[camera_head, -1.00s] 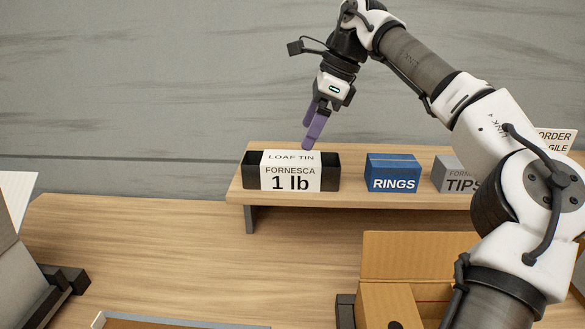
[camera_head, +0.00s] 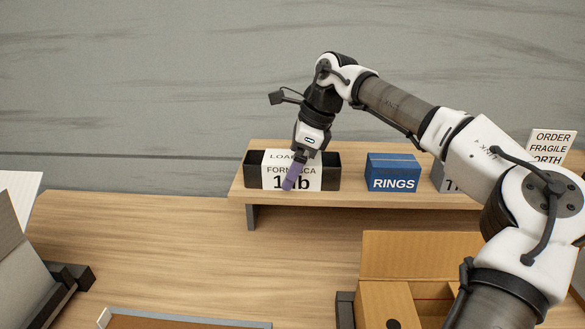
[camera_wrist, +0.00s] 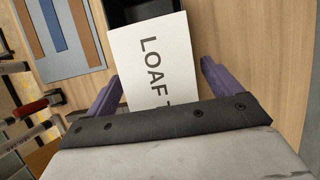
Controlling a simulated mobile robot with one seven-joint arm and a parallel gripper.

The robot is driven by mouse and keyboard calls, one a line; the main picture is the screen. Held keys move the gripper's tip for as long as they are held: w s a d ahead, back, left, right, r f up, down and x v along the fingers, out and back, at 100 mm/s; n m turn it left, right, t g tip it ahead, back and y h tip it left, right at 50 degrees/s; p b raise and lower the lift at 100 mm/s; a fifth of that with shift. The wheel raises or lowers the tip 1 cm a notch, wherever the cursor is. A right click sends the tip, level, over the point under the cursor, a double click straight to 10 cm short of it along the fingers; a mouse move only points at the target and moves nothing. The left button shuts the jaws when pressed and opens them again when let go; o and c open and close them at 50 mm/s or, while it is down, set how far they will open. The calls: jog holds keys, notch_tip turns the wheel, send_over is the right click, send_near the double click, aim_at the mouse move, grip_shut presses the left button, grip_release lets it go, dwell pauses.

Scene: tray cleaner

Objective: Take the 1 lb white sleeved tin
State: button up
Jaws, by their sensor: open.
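The tin is a black loaf tin in a white sleeve (camera_head: 275,181) lettered "LOAF TIN", "FORNESCA" and "1 lb". It sits at the left end of a raised wooden shelf (camera_head: 350,200). My gripper (camera_head: 294,175) points down at the tin, and its purple fingers cover part of the lettering in the head view. In the wrist view, the white sleeve (camera_wrist: 152,60) lies between the two spread purple fingers of my gripper (camera_wrist: 160,88). The fingers are open, one on each side of the sleeve. I cannot tell whether either touches it.
A blue "RINGS" box (camera_head: 393,172) and a grey box (camera_head: 445,177), partly behind my arm, stand right of the tin. A sign (camera_head: 552,143) stands at the far right. An open cardboard box (camera_head: 420,246) is below the shelf. The table's middle is clear.

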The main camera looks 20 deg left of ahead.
jog(key=c, duration=1.1)
jog(key=shift+c, duration=0.7)
jog(key=shift+r, duration=0.15)
